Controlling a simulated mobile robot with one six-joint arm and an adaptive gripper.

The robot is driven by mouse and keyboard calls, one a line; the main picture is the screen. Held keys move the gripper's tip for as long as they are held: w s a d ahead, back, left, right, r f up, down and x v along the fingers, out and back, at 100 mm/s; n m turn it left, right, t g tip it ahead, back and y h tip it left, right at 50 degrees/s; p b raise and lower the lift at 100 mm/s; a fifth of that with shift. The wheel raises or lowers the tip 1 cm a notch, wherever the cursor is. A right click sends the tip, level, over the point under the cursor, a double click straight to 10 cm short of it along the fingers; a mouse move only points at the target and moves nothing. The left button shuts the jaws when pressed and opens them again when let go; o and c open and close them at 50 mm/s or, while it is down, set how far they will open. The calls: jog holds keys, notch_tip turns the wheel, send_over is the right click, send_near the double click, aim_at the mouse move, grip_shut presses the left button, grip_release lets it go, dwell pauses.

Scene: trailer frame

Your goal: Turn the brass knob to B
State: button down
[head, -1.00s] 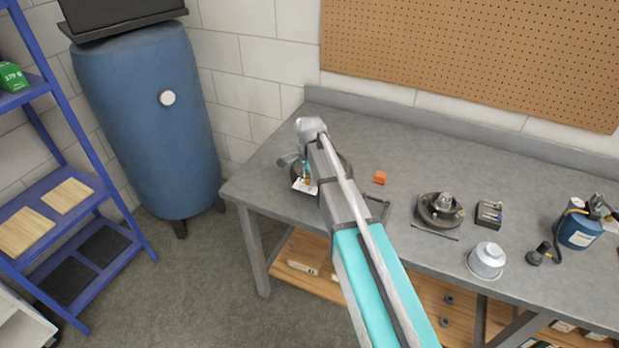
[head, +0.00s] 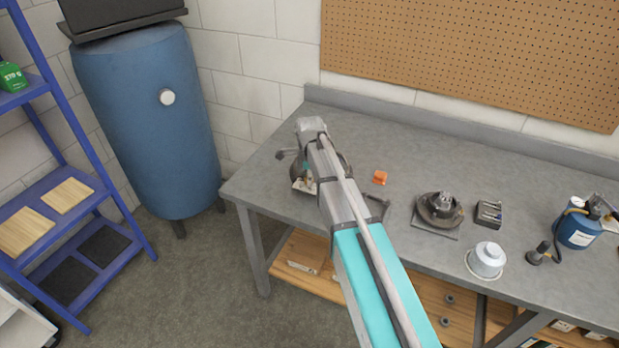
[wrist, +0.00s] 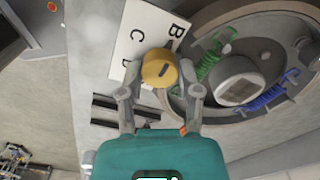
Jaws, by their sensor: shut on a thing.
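The brass knob (wrist: 159,69) is a round yellow cap with a dark pointer mark on top, seen in the wrist view. My gripper (wrist: 160,85) is shut on it, with one finger on each side. A white plate (wrist: 140,42) with the letters B, C and D lies beside the knob, partly hidden by it. The dark pointer mark is short, and I cannot tell for sure which letter it faces. In the head view my arm hides the knob and most of the gripper.
A round drum assembly (wrist: 290,22) with a green spring (wrist: 210,58) and a blue spring (wrist: 268,96) is right of the knob.

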jog(key=shift+c, duration=1.5)
grip_release()
jog(key=shift+n, duration=0.5)
